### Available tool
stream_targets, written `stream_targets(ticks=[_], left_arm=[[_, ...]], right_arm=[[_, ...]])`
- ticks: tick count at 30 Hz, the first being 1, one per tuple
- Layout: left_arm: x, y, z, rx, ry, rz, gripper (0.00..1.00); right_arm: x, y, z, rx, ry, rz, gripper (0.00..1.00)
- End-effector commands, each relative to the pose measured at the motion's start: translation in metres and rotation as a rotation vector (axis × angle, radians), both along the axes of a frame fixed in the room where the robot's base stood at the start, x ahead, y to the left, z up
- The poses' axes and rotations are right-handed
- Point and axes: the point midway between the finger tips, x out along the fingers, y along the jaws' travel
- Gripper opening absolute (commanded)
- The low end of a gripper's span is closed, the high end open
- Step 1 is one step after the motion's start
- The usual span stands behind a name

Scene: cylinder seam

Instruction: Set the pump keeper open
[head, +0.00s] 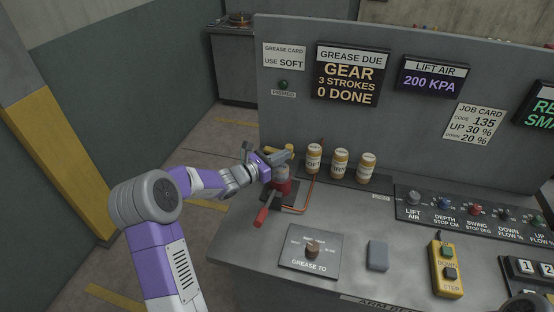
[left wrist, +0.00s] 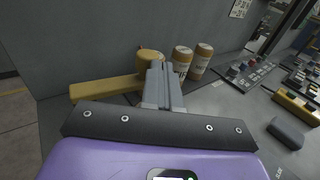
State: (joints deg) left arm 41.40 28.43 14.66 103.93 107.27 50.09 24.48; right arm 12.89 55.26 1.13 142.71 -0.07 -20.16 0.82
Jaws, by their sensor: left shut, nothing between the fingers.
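The grease pump (head: 281,186) stands at the left end of the bench, with a red lower part and a red-gripped handle (head: 261,217) pointing to the front left. A yellow bar (head: 289,148), perhaps the pump keeper, shows at the pump's top. In the left wrist view the yellow bar (left wrist: 103,89) lies beyond and left of the fingers, with a rounded yellow end partly behind them. My left gripper (head: 285,156) is shut and empty over the pump top, close to the bar. Whether it touches is unclear.
Three tan-labelled cartridges (head: 340,163) stand just right of the pump. A selector plate (head: 311,249), a grey block (head: 377,255) and a yellow pendant (head: 448,268) lie nearer the front. An upright panel (head: 400,120) with signs closes off the back.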

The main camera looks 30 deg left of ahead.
Motion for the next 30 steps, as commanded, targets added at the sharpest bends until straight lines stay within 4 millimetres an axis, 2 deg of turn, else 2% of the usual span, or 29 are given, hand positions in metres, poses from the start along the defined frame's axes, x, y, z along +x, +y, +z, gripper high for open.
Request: stream_targets(ticks=[12,30], left_arm=[[0.019,-0.007,0.0,0.0,0.0,-0.001,0.0],[0.023,-0.007,0.0,0.0,0.0,0.0,0.0]], right_arm=[[0.0,0.0,-0.007,0.0,0.0,0.0,0.43],[0.0,0.0,-0.008,0.0,0.0,0.0,0.43]])
